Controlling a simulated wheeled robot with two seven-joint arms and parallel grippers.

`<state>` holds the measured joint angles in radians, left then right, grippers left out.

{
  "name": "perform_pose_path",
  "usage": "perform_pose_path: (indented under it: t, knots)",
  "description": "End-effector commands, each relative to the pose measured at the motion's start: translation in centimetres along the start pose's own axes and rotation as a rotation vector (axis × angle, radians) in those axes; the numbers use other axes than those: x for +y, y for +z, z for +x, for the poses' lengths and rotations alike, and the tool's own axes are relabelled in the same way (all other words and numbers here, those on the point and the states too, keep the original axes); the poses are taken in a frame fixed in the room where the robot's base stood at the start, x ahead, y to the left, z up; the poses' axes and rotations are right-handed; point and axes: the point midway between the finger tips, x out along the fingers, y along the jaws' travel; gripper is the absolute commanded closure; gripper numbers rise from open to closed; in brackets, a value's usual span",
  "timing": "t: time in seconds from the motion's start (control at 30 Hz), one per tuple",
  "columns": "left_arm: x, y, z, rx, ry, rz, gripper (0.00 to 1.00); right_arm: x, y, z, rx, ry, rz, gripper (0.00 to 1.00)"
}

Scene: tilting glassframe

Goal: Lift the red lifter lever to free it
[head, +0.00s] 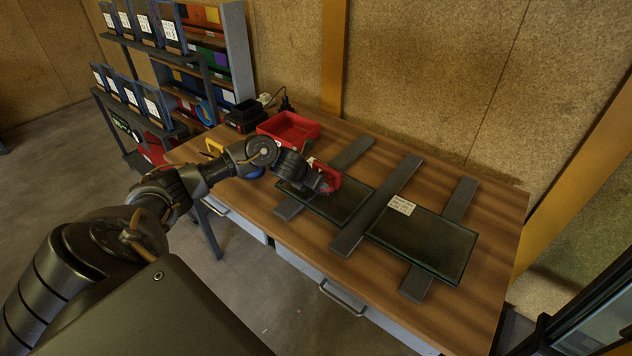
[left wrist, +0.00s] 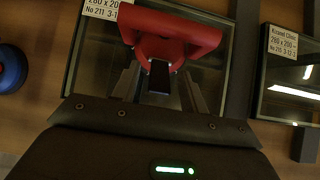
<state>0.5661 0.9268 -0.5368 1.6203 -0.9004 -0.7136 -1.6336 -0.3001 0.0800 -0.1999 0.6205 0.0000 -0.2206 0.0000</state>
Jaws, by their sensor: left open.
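The red lifter (head: 325,176) stands on the left glass pane (head: 343,203) on the table. In the left wrist view the red lifter (left wrist: 170,30) spans the upper middle, with a dark lever part below its red arch. My left gripper (head: 318,184) is at the lifter. In the left wrist view its two fingers (left wrist: 158,84) are apart, one on each side of the lifter's lower middle. I cannot tell whether they touch it. The gripper hides part of the lifter in the head view. My right gripper is not in view.
A second glass pane (head: 423,242) with a label lies to the right on grey bars (head: 378,206). A red bin (head: 288,129) and a black bin (head: 244,116) stand at the table's back left. A blue round object (left wrist: 10,68) lies left of the pane.

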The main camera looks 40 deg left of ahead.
Motion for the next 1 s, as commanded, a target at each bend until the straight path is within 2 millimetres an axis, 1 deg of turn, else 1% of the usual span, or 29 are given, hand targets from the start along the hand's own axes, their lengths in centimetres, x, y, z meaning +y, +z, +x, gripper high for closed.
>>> perform_pose_path:
  t: [0.13,0.23,0.37,0.5,0.6,0.7,0.83,1.0]
  knots:
    - [0.0,0.0,-0.3,-0.001,0.000,0.000,0.56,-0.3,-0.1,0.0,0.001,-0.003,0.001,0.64]
    - [0.1,0.1,-1.4,-0.002,0.001,0.002,0.56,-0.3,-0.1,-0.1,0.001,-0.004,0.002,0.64]
    - [0.1,0.1,-3.9,-0.003,0.002,0.004,0.56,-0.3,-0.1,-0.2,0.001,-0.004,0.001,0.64]
    - [0.1,0.2,-6.8,-0.004,0.001,0.004,0.56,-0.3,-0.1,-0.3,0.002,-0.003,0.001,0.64]
    - [0.1,0.1,-8.5,-0.002,0.002,0.004,0.56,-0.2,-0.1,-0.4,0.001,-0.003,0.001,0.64]
    - [0.0,0.1,-9.7,-0.002,-0.001,0.002,0.56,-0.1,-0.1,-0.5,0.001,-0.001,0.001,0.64]
    - [0.0,0.1,-10.6,-0.001,0.000,0.002,0.56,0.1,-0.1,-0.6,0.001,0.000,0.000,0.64]
    - [0.0,0.0,-10.8,0.000,0.000,-0.001,0.56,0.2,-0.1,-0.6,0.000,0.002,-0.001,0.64]
